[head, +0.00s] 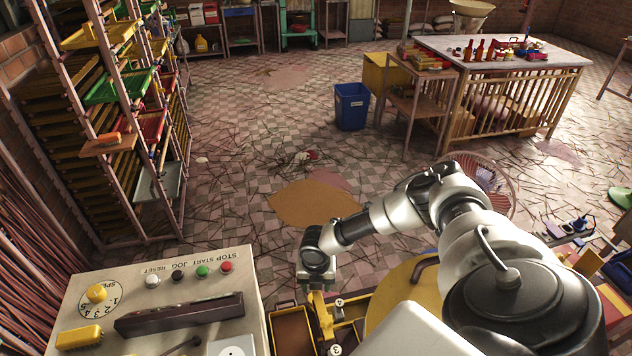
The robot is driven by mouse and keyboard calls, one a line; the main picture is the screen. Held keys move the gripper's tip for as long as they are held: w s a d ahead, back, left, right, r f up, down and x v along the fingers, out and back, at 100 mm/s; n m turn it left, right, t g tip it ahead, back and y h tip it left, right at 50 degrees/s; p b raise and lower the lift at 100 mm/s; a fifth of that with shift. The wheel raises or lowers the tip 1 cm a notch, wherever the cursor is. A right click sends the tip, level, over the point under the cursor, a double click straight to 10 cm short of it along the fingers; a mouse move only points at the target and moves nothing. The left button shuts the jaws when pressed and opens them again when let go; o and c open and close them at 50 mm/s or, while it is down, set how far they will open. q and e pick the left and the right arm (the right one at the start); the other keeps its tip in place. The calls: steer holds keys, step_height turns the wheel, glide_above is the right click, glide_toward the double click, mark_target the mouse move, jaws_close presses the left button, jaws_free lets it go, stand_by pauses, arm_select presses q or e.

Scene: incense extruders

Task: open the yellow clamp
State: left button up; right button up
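My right arm comes in from the right and bends down to the front middle. Its dark wrist ends at my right gripper (317,287), seen from above, so its fingers are mostly hidden. Right below the gripper stands a yellow upright piece (321,318), which looks like part of the yellow clamp. I cannot tell whether the gripper touches it or how far the clamp is open. My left gripper is not in view.
A control panel (90,285) with a yellow knob, several buttons and a dark bar stands at the front left. A yellow-rimmed tray (292,326) lies beside the yellow piece. A tray rack (100,150) fills the left. A blue bin (351,107) and worktable (500,52) stand farther back.

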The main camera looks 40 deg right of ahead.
step_height(320, 180, up, 11)
steer(key=b, duration=0.2)
stand_by(0.5)
steer(key=shift+f, duration=0.1)
